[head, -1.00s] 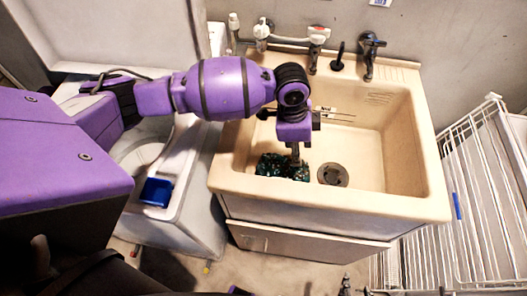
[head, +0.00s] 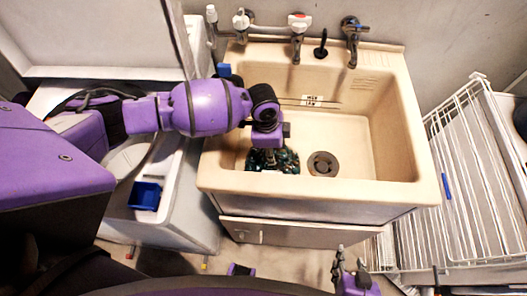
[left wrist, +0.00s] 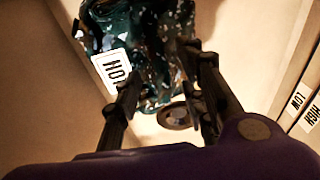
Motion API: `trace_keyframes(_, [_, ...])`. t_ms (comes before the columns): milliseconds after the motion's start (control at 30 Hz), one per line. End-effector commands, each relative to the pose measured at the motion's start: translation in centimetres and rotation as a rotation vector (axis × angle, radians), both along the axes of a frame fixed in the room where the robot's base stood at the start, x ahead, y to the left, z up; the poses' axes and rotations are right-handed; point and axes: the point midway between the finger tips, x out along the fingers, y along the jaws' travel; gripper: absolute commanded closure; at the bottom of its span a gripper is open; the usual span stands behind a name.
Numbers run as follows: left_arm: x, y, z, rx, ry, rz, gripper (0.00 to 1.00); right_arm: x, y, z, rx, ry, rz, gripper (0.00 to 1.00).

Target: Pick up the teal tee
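The teal tee (head: 286,161) is a crumpled dark teal patterned bundle in the front left of the beige sink (head: 390,165). In the left wrist view the tee (left wrist: 150,45) fills the upper middle. My left gripper (head: 268,157) reaches down over the tee and hides part of it. In the left wrist view its fingers (left wrist: 160,80) are spread apart, with the patterned cloth showing beyond and between them. I cannot tell whether they touch it. My right gripper (head: 349,266) is low in the head view, in front of the sink cabinet; its fingers look apart and empty.
The drain (head: 323,164) is right of the tee. Several taps stand along the back, including a dark one (head: 353,40). A white wire rack (head: 480,180) stands at right. A blue container (head: 145,196) sits on the white appliance at left. The sink's right half is clear.

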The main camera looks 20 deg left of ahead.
Motion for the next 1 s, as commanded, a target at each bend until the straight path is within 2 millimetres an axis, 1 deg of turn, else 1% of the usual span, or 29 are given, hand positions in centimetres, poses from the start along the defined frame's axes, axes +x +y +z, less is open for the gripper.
trace_keyframes(33, [0.2, 0.0, 0.2, 0.000, -0.003, -0.001, 0.62, 0.0, 0.0, 0.0, 0.000, -0.001, 0.000, 0.60])
trace_keyframes(67, [0.2, 0.0, 0.2, 0.000, -0.003, -0.001, 0.65, 0.0, 0.0, 0.0, 0.000, -0.001, 0.000, 0.60])
trace_keyframes(300, [0.2, 0.0, 0.2, 0.001, -0.003, -0.001, 0.97, 0.0, 0.0, 0.1, 0.000, -0.001, 0.000, 0.60])
trace_keyframes(333, [0.2, 0.0, 0.2, 0.001, -0.003, -0.001, 1.00, 0.0, 0.0, 0.1, 0.000, -0.001, 0.000, 0.60])
trace_keyframes(800, [0.3, 0.0, 0.5, 0.000, -0.004, -0.001, 1.00, 0.1, 0.0, 0.1, 0.000, -0.002, 0.000, 0.60])
trace_keyframes(867, [0.3, 0.0, 0.9, -0.001, -0.005, 0.000, 1.00, 0.1, 0.0, 0.2, 0.000, -0.003, 0.000, 0.60])
trace_keyframes(967, [0.4, 0.0, 2.5, 0.000, -0.008, -0.001, 1.00, 0.3, 0.0, 0.4, 0.000, -0.007, 0.000, 0.60])
trace_keyframes(1000, [0.4, 0.0, 3.3, 0.000, -0.009, -0.001, 1.00, 0.4, 0.0, 0.5, 0.000, -0.008, 0.000, 0.60])
